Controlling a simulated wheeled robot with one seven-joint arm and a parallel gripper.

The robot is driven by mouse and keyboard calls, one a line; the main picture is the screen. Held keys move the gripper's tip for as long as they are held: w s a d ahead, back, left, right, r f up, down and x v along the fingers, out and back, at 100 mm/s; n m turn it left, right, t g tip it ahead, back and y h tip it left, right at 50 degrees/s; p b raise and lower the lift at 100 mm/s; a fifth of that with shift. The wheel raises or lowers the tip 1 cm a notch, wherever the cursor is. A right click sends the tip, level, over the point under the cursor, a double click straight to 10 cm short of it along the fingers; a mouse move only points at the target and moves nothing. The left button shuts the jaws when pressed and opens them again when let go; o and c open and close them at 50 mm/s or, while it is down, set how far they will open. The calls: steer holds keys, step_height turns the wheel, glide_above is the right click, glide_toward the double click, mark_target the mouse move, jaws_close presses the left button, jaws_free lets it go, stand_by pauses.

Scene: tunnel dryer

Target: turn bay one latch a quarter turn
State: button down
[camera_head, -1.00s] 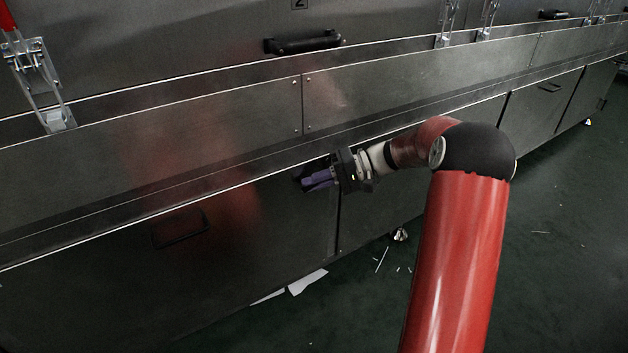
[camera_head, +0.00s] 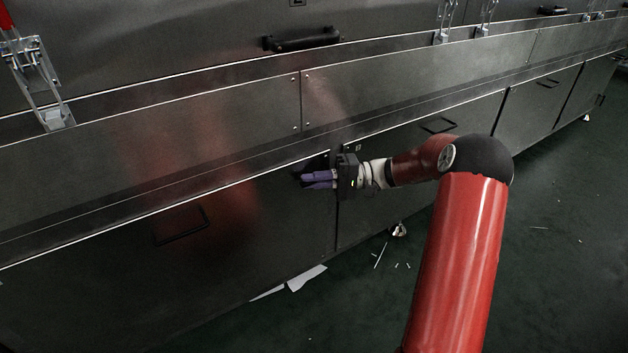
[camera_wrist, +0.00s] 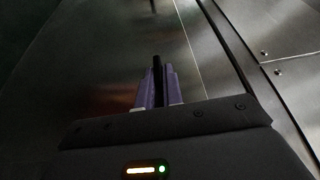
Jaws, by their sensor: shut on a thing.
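My gripper (camera_head: 305,178), with purple fingers, is at the top right corner of a lower dark panel, close to its face. In the wrist view, the fingers of my gripper (camera_wrist: 159,72) are closed together on a narrow black piece (camera_wrist: 157,62), which I take for the bay one latch. It sticks out past the fingertips towards the metal panel. Most of the latch is hidden by the fingers, and in the head view it is lost in dark shadow, so its exact angle cannot be told.
A recessed handle (camera_head: 181,226) is on the panel at left, another (camera_head: 438,125) on the panel behind my arm. A ledge runs above these panels. A black bar handle (camera_head: 302,39) and metal clamps (camera_head: 45,85) are higher up. Paper scraps (camera_head: 306,278) lie on the green floor.

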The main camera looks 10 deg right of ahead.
steer(key=c, duration=1.5)
jaws_free()
steer(key=shift+c, duration=0.2)
steer(key=d, duration=0.7)
steer(key=shift+s+d+p, duration=0.3)
steer(key=shift+d+p, duration=0.05)
steer(key=shift+d, duration=0.05)
steer(key=shift+f, duration=0.1)
